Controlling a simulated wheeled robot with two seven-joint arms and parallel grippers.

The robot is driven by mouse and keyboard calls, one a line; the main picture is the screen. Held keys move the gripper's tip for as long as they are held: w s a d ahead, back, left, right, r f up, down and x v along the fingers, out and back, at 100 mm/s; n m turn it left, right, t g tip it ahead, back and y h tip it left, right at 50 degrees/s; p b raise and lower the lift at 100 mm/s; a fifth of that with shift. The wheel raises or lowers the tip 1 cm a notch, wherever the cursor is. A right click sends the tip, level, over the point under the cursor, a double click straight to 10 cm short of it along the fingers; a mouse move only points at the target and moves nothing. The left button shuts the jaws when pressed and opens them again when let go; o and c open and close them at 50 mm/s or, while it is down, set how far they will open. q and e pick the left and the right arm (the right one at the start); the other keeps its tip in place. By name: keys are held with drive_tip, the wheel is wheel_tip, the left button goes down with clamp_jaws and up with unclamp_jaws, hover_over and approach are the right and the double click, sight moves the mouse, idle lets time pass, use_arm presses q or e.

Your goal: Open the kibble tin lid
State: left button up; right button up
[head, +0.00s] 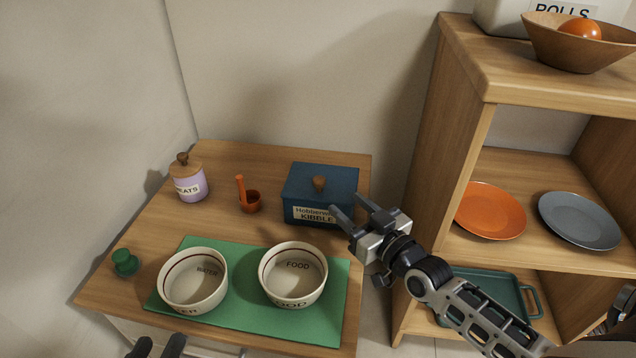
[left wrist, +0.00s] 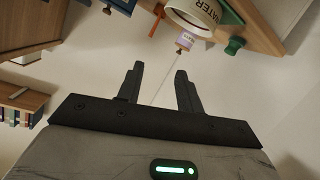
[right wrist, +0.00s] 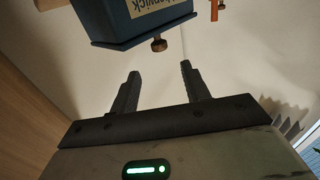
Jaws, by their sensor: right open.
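The blue kibble tin (head: 309,211) stands at the back right of the wooden cabinet top. Its blue lid (head: 339,178) is on, with a round wooden knob (head: 319,183) in the middle. My right gripper (head: 352,206) is open and empty, just to the right of the tin. In the right wrist view, the tin (right wrist: 125,14) appears upside down, and the knob (right wrist: 159,45) lies in line with the gap between the fingers, beyond the tips. My left gripper (head: 158,346) is at the bottom edge; the left wrist view shows its fingers (left wrist: 159,68) apart and empty.
Two bowls, water (head: 193,279) and food (head: 293,275), stand on a green mat (head: 237,312). An orange scoop cup (head: 250,202), a lilac treats jar (head: 189,187) and a green object (head: 124,262) stand nearby. A wooden shelf unit (head: 452,130) with plates rises on the right.

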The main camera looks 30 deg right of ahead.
sight(323, 182)
drive_tip(key=w+b, duration=0.1)
drive_tip(key=w, duration=0.2)
drive_tip(key=w+a+b, duration=0.1)
drive_tip(key=w, duration=0.3)
drive_tip(key=w+b, duration=0.1)
drive_tip(key=w, duration=0.2)
drive_tip(key=shift+w+a, duration=0.25)
drive_tip(key=shift+w, duration=0.15)
clamp_jaws()
use_arm(q)
drive_tip(key=shift+w+d+r+n+t+h, duration=0.15)
drive_tip(key=shift+d+r+n+t+h, duration=0.35)
drive_tip(key=shift+r+h, duration=0.15)
use_arm(e)
drive_tip(key=shift+w, duration=0.1)
